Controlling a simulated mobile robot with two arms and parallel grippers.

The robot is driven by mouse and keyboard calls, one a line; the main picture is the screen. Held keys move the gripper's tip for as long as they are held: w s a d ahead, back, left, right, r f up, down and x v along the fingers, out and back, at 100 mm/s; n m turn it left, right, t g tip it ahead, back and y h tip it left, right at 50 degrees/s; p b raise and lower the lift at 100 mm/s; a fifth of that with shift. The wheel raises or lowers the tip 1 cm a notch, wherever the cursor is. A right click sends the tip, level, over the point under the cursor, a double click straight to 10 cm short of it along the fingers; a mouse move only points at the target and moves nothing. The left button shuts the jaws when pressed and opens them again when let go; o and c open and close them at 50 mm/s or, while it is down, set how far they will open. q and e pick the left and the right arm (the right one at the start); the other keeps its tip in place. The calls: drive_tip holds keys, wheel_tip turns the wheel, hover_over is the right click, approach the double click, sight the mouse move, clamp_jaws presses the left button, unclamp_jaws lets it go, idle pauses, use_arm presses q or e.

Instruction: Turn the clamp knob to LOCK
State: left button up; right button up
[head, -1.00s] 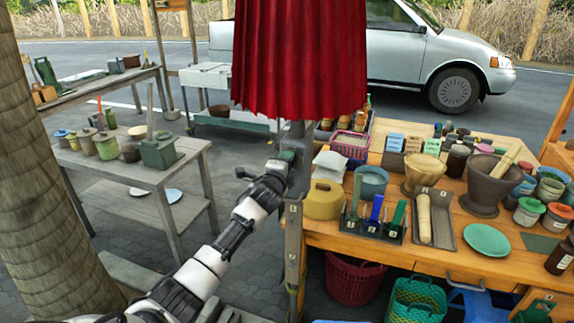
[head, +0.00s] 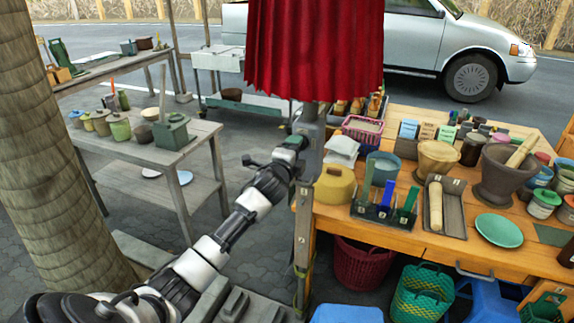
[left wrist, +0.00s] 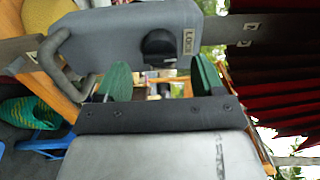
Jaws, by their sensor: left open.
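The clamp is a grey box (left wrist: 125,40) with a bent metal handle on its left in the left wrist view. A round dark knob (left wrist: 159,46) sits on its face. Beside the knob is a small pale label (left wrist: 188,41) that appears to read LOCK, turned sideways. My left gripper (left wrist: 160,80) is open, its two green-padded fingers apart and nothing between them. The knob appears beyond the gap between the fingers, and no contact shows. In the head view my left gripper (head: 293,146) is beside the post under the red cloth, where the knob cannot be made out. My right gripper is not in view.
The wooden post (head: 304,225) and red cloth (head: 314,50) stand close to my left arm. Left, a grey table (head: 190,160) holds jars; open paving lies between.

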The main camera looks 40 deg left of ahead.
use_arm(q)
drive_tip(key=b+v, duration=0.1)
drive_tip(key=v, duration=0.6)
drive_tip(key=shift+s, duration=0.3)
